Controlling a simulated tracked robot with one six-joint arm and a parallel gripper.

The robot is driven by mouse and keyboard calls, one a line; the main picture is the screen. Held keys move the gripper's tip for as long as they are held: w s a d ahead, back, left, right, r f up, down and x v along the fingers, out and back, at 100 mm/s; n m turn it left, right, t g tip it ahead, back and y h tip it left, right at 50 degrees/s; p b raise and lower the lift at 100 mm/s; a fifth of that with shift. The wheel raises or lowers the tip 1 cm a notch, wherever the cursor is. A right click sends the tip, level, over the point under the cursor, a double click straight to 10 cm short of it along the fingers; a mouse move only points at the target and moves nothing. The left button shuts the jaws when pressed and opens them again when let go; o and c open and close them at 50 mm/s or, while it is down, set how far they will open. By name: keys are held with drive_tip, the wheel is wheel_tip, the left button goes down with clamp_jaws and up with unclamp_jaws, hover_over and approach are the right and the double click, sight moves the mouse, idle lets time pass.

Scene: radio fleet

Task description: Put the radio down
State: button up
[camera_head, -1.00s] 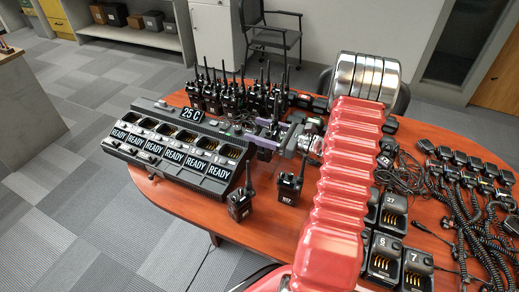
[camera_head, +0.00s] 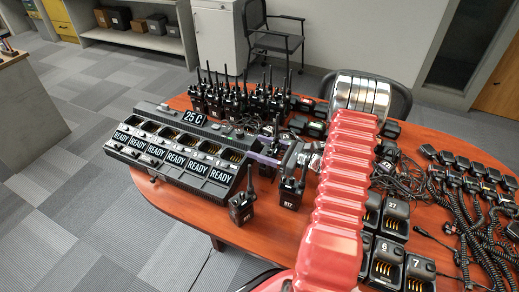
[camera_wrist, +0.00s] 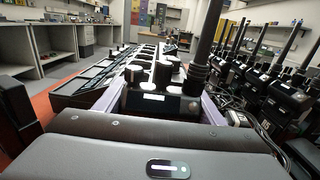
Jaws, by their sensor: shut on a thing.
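My gripper (camera_head: 262,151) has purple fingers and is over the table, just right of the multi-bay charger's right end. It is shut on a black radio (camera_wrist: 155,104), which shows upright between the fingers in the wrist view, with its knobs and thick antenna on top. In the head view the held radio is mostly hidden by the fingers and wrist, so I cannot tell whether its base touches the table.
The charger (camera_head: 181,145) shows several READY labels and "25 C". Two radios stand in front, one at the charger's corner (camera_head: 241,207) and one marked R17 (camera_head: 289,194). Several radios (camera_head: 235,97) stand behind. Single chargers (camera_head: 388,262) and coiled-cord microphones (camera_head: 470,195) lie right.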

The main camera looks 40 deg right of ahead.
drive_tip(key=shift+f, duration=0.2)
drive_tip(key=o, duration=1.4)
drive_tip(key=v, duration=1.2)
drive_tip(key=shift+r, duration=0.1)
